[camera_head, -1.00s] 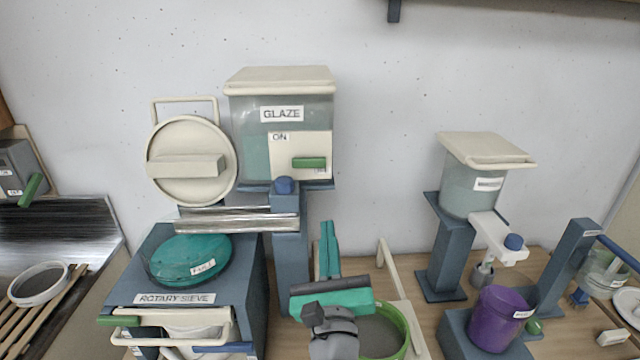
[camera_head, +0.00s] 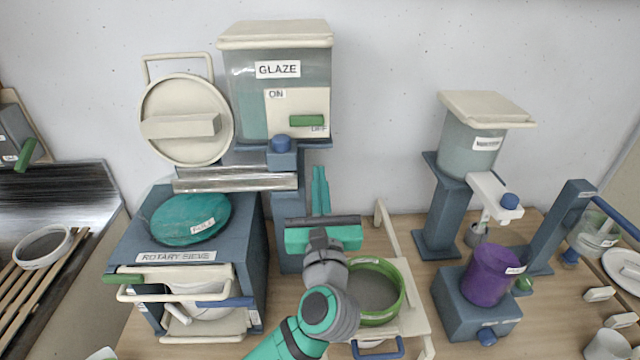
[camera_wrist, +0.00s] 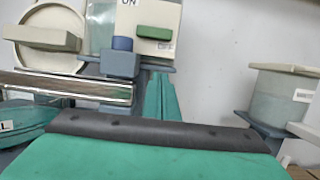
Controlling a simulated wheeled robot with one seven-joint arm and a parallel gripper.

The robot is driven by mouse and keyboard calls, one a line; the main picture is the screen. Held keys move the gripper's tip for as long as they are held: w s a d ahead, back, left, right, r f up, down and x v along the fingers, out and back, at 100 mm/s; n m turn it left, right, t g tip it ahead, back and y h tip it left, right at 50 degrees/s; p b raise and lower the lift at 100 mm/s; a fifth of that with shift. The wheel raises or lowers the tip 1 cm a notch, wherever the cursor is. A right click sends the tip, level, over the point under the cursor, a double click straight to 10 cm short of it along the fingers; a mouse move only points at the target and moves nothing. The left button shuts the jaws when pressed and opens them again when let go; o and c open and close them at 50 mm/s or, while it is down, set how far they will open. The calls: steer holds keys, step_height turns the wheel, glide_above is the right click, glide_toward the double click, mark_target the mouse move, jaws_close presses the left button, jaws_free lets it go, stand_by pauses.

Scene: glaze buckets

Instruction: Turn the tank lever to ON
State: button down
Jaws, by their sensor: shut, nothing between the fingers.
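The glaze tank (camera_head: 277,80) stands at the back, with a GLAZE label and a pale panel marked ON at its upper left and OFF at its lower right. The green tank lever (camera_head: 309,121) lies horizontal on this panel, just above the OFF mark. It also shows in the wrist view (camera_wrist: 155,33), at the top. My gripper (camera_head: 320,190) is shut and empty, its green fingers together and pointing toward the wall. It is below and in front of the tank, apart from the lever. The fingers also show in the wrist view (camera_wrist: 162,97), below the panel.
A blue knob (camera_head: 281,144) on a blue post sits under the tank, left of my fingers. The rotary sieve (camera_head: 190,235) stands left. A green-rimmed sieve (camera_head: 375,290) lies under my arm. A second tank (camera_head: 470,140) stands right, with bare wall between the tanks.

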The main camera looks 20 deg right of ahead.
mark_target(316, 129)
steer(key=x, duration=0.6)
steer(key=shift+w+d+r, duration=0.1)
steer(key=shift+w+d, duration=0.05)
steer(key=shift+w, duration=0.05)
step_height(316, 129, up, 3)
steer(key=shift+s+f, duration=0.2)
steer(key=shift+f, duration=0.05)
steer(key=shift+r, duration=0.65)
steer(key=shift+w+a, duration=0.1)
steer(key=shift+a, duration=0.1)
